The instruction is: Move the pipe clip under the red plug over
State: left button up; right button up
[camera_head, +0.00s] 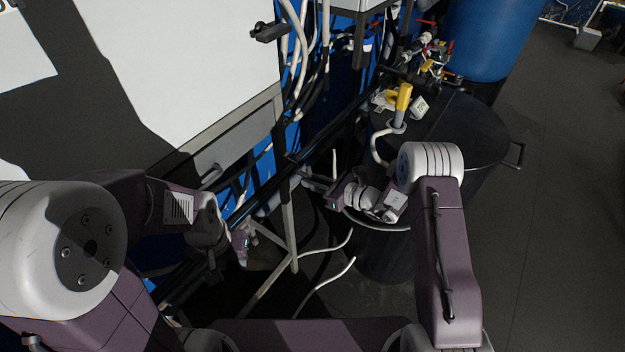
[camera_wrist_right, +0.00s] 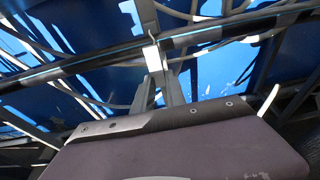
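A dark pipe (camera_head: 345,122) runs diagonally behind the white cabinet's lower edge; a dark pipe also crosses the right wrist view (camera_wrist_right: 205,36). My right gripper (camera_head: 308,182) reaches left toward this pipe, with its tips close to it. In the right wrist view, a small white piece (camera_wrist_right: 153,58) shows at the pipe, just past the grey parts above my gripper's housing. I cannot tell whether this piece is the pipe clip or whether the gripper holds it. My left gripper (camera_head: 249,232) is lower left, near the pipe; its fingers are too small to read. I cannot make out the red plug.
A black drum (camera_head: 465,125) stands right of the pipes, with a yellow-handled device (camera_head: 403,97) on top. Red-handled valves (camera_head: 427,22) and a blue barrel (camera_head: 490,35) are behind. A white cabinet (camera_head: 200,60) and loose hoses crowd the left.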

jog(key=o, duration=0.4)
jog(key=v, duration=0.9)
